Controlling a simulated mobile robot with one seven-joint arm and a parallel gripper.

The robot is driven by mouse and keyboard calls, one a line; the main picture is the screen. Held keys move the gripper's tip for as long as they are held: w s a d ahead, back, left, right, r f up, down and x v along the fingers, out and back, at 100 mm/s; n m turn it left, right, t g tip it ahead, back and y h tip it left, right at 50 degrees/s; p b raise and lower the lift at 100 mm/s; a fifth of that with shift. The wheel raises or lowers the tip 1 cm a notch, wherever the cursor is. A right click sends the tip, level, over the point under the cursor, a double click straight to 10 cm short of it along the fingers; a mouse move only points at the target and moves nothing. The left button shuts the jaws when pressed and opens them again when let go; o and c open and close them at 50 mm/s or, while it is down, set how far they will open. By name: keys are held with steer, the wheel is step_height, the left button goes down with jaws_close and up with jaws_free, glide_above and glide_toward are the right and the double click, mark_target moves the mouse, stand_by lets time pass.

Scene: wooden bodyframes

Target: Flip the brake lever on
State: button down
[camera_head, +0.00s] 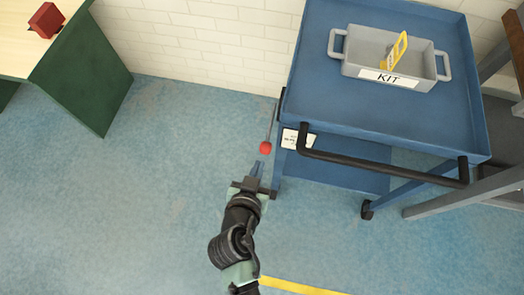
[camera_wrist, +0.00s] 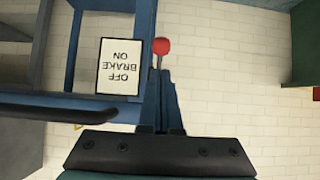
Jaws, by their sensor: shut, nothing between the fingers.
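The brake lever is a thin grey rod with a red ball knob (camera_head: 265,148) at its end, on the left side of the blue cart (camera_head: 345,20). A white label (camera_head: 297,139) sits beside it. In the wrist view the label (camera_wrist: 119,67) reads OFF, BRAKE, ON upside down, left of the red knob (camera_wrist: 160,46). My gripper (camera_head: 257,168) is shut and empty, with its fingertips just below the knob in the head view. In the wrist view the fingers (camera_wrist: 160,85) point toward the knob; I cannot tell whether they touch it.
The cart has a black handle bar (camera_head: 385,165) and carries a grey KIT bin (camera_head: 362,50) with a yellow item (camera_head: 396,48). A green-sided bench (camera_head: 88,75) with a red block (camera_head: 46,20) stands at the left. The blue floor between bench and cart is clear.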

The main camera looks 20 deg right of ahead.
steer(key=shift+s+a+r, duration=0.25)
steer(key=shift+s+a, duration=0.15)
steer(key=shift+s, duration=0.2)
steer(key=shift+s+a+r, duration=0.25)
steer(key=shift+s+a, duration=0.1)
steer(key=shift+s, duration=0.2)
steer(key=w+a+r+n+t+y, duration=0.1)
steer(key=w+r+t, duration=0.3)
steer(key=r, duration=0.7)
steer(key=w+r+t, duration=0.2)
steer(key=w+r, duration=0.5)
steer(key=r, duration=0.3)
steer(key=w+a+r+n+t+y, duration=0.1)
steer(key=w+r+t, duration=0.3)
steer(key=r, duration=0.7)
steer(key=s+a+r+n+t+y+p, duration=0.1)
steer(key=s+r+t+p, duration=0.1)
steer(key=r, duration=1.4)
steer(key=s+a+r+n+t+y+p, duration=0.1)
steer(key=r+p, duration=0.6)
steer(key=r, duration=0.8)
steer(key=s+a+r+n+t+y+p, duration=0.2)
steer(key=s+r, duration=0.5)
steer(key=r, duration=0.9)
steer(key=a+t+p, duration=0.1)
steer(key=t+p, duration=0.1)
steer(key=t, duration=0.1)
steer(key=shift+r+n+p, duration=0.3)
steer(key=shift+n+p, duration=0.1)
